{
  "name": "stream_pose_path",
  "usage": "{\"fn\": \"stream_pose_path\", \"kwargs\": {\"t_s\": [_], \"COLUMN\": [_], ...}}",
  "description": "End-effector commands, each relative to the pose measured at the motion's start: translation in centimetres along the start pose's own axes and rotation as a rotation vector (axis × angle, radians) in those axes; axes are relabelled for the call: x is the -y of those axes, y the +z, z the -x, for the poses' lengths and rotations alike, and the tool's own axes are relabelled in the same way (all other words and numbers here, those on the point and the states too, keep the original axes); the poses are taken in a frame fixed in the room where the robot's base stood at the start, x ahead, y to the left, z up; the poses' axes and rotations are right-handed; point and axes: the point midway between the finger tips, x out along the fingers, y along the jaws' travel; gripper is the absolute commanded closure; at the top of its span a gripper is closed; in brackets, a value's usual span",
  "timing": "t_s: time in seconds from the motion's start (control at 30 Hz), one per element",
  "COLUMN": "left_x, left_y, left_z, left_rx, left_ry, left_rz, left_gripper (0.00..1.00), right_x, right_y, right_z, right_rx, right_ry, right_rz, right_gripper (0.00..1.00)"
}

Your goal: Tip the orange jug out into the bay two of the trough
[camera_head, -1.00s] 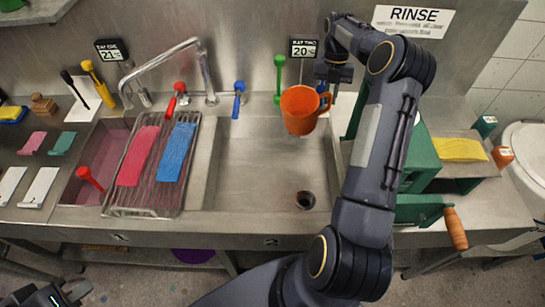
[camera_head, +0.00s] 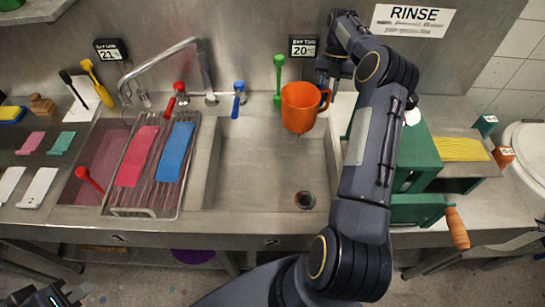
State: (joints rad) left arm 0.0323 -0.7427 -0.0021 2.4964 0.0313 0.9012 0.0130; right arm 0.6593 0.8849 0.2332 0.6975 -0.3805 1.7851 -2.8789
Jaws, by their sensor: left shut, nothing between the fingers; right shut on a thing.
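The orange jug (camera_head: 299,108) is held by my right gripper (camera_head: 325,88), which is shut on its handle at the jug's right side. The jug is about upright, raised over the back part of bay two (camera_head: 262,165), the right-hand basin of the steel trough. Bay two looks empty, with a dark round drain (camera_head: 305,200) near its front right corner. The jug's contents cannot be seen. My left gripper (camera_head: 50,297) is shut and empty at the bottom left edge, low in front of the trough and partly cut off by the frame.
A wire rack (camera_head: 118,212) with a pink and a blue cloth spans part of bay one (camera_head: 97,160). A steel tap (camera_head: 207,70) and a green-handled tool (camera_head: 279,75) stand behind. A green press-like box (camera_head: 425,140) with a wooden handle stands right of bay two.

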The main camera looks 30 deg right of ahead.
Motion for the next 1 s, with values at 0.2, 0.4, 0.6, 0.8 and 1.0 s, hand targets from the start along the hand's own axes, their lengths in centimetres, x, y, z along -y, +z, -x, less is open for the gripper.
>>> {"fn": "stream_pose_path", "kwargs": {"t_s": [0.2,0.4,0.6,0.8,1.0], "left_x": [0.0,0.0,0.0,0.0,0.0], "left_y": [0.0,0.0,0.0,0.0,0.0], "left_z": [0.0,0.0,0.0,0.0,0.0], "left_rx": [0.0,0.0,0.0,0.0,0.0], "left_ry": [0.0,0.0,0.0,0.0,0.0], "left_rz": [0.0,0.0,0.0,0.0,0.0], "left_gripper": [1.0,1.0,1.0,1.0,1.0], "right_x": [-0.1,-0.1,-0.1,-0.1,0.0], "right_y": [-0.7,-1.8,-2.3,-2.3,-2.3], "right_z": [1.9,4.5,5.6,5.6,5.6], "right_rx": [0.004,0.002,0.001,0.001,0.0], "right_ry": [0.001,0.0,0.0,0.0,0.0], "right_rz": [0.0,0.0,0.0,0.0,0.0], "right_gripper": [1.0,1.0,1.0,1.0,1.0]}}
